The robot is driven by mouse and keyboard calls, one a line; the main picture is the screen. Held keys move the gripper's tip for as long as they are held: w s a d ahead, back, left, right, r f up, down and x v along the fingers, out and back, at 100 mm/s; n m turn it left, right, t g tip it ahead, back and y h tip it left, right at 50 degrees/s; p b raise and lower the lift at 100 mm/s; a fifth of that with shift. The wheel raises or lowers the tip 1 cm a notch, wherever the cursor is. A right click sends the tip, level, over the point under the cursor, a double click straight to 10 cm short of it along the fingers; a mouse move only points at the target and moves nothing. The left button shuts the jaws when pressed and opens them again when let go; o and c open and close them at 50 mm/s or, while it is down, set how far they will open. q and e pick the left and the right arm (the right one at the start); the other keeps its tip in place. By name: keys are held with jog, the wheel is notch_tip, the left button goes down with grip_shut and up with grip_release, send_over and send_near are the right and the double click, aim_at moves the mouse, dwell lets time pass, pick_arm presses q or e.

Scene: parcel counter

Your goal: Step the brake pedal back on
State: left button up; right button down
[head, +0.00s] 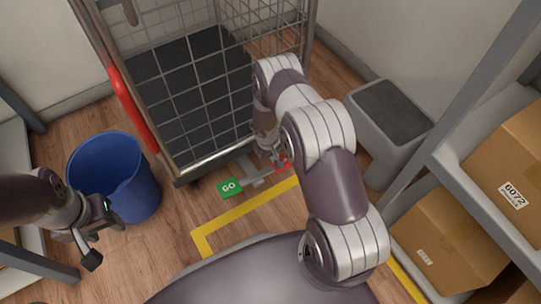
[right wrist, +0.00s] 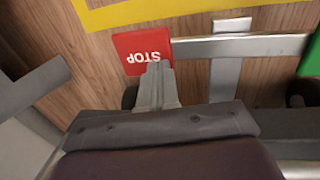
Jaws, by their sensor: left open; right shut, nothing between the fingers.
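The brake pedal (head: 258,180) is a grey metal bar at the foot of the roll cage. Its green GO pad (head: 228,187) is at the left end and its red STOP pad (head: 283,166) at the right end. In the right wrist view the STOP pad (right wrist: 138,50) is upside down, with the GO pad (right wrist: 312,55) at the right edge. My right gripper (head: 276,158) is shut and empty, its tips over the edge of the STOP pad; I cannot tell whether they touch. My left gripper (head: 102,236) is open and empty, beside the blue bin.
The roll cage (head: 185,165) has a dark floor and a red handle (head: 133,110). A blue bin (head: 114,175) stands left, a grey bin (head: 390,125) right. A shelf with cardboard boxes (head: 450,240) is at the right. Yellow tape (head: 245,215) marks the wooden floor.

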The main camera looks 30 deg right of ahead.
jog(key=shift+d+f, duration=0.2)
jog(key=shift+f, duration=0.35)
jog(key=shift+r, duration=0.3)
notch_tip(320, 180, up, 14)
jog(key=d+p, duration=0.2)
jog(key=p, duration=0.7)
jog(key=shift+d+f, duration=0.15)
jog(key=shift+f, duration=0.05)
